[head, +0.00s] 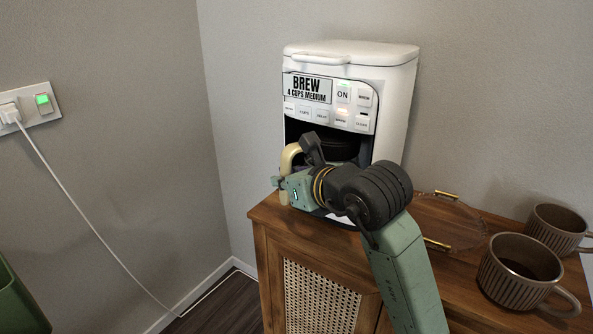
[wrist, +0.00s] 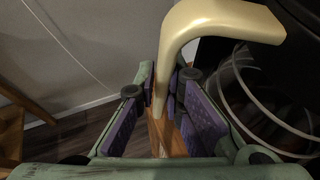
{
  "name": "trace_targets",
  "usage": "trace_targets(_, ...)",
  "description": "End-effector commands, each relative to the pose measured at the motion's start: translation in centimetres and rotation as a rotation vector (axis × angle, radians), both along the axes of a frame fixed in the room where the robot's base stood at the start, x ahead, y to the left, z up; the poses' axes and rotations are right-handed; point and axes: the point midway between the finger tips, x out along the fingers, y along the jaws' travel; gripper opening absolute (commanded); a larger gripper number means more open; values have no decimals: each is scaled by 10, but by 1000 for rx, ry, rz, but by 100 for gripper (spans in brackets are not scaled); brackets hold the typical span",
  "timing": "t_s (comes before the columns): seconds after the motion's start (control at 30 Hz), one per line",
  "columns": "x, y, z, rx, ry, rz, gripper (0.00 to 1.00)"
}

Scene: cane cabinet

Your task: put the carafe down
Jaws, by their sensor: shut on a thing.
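The carafe has a cream, hooked handle (head: 289,160), which shows at the left of the coffee maker's open bay. My gripper (head: 285,185) is at this handle, and my arm hides most of the carafe's body. In the wrist view the handle (wrist: 225,19) bends down between the purple finger pads, and my gripper (wrist: 166,98) is shut on it. The carafe's clear, rounded body (wrist: 262,105) shows at the right, before a dark background. I cannot tell whether its base touches anything.
The white coffee maker (head: 350,57) stands on the wooden cabinet (head: 268,232). To its right lies a clear round tray (head: 462,212) with gold handles. Two ribbed mugs (head: 505,282) (head: 549,232) stand farther right. A white cable (head: 85,215) runs from the wall socket to the floor.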

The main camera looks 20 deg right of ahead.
Motion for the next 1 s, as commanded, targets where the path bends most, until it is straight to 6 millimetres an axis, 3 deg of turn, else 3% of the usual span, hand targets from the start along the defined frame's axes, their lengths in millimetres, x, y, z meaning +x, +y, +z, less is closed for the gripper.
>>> trace_targets(0.3,26,-34,2,0,-2,-2,0)
trace_targets(0.83,24,-32,-10,-3,-4,-1,0)
trace_targets(0.87,25,-32,-10,-1,1,-1,10)
trace_targets(1.0,25,-32,-10,1,1,0,20)
